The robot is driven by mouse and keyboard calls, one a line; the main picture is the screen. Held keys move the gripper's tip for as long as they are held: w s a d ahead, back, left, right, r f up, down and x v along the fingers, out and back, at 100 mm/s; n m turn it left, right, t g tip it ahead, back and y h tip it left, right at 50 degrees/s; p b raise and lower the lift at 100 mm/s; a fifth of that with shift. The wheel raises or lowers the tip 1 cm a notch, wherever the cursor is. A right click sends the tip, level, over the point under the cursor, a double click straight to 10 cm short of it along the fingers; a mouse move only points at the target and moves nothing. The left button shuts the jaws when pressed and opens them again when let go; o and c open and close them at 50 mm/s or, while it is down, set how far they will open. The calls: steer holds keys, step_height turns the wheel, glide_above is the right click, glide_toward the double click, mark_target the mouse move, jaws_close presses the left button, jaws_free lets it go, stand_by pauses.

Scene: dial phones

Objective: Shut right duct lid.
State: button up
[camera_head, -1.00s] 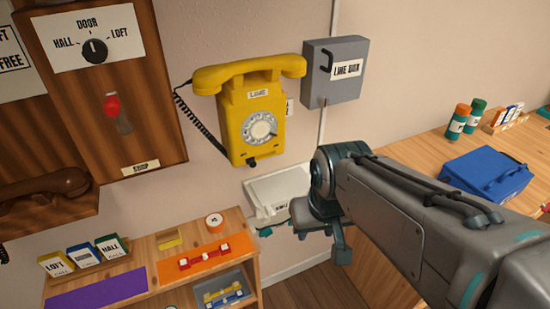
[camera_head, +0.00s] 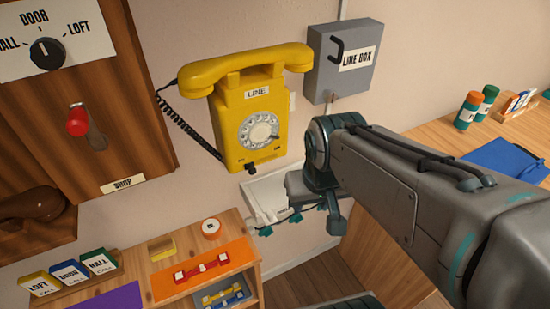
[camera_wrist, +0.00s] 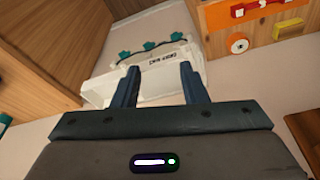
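A white duct (camera_head: 262,190) sits low on the wall below the yellow phone, partly hidden by my arm. Teal pieces (camera_head: 295,217) show along its lower edge. In the wrist view the duct (camera_wrist: 100,88) lies just beyond my fingertips, with a labelled white panel (camera_wrist: 160,60) and several teal pieces (camera_wrist: 149,46) along it. I cannot tell for certain which part is the right lid or how far it is open. My gripper (camera_wrist: 158,85) is open, its two dark fingers apart with nothing held between them. Contact with the duct cannot be told.
The yellow phone (camera_head: 255,115) and grey line box (camera_head: 343,62) hang above. A wooden shelf (camera_head: 135,262) with cards and coloured parts stands at left.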

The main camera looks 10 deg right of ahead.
steer(key=shift+w, duration=0.15)
jaws_close()
steer(key=w+d+f+n+g+y+p, duration=0.2)
steer(key=w+d+f+n, duration=0.15)
steer(key=w+n, duration=0.55)
steer(key=w+d+f+n+g+y+p, duration=0.15)
steer(key=w+d+n, duration=0.35)
steer(key=n, duration=0.7)
steer(key=shift+w+a+f+p, duration=0.1)
steer(key=shift+w+f+p, duration=0.05)
steer(key=shift+f, duration=1.55)
steer(key=shift+w+a+f+p, duration=0.1)
steer(key=shift+f+p, duration=0.05)
steer(key=shift+f, duration=1.6)
steer(key=shift+w+a+f+p, duration=0.1)
steer(key=shift+w+f+p, duration=0.05)
steer(key=shift+f, duration=1.55)
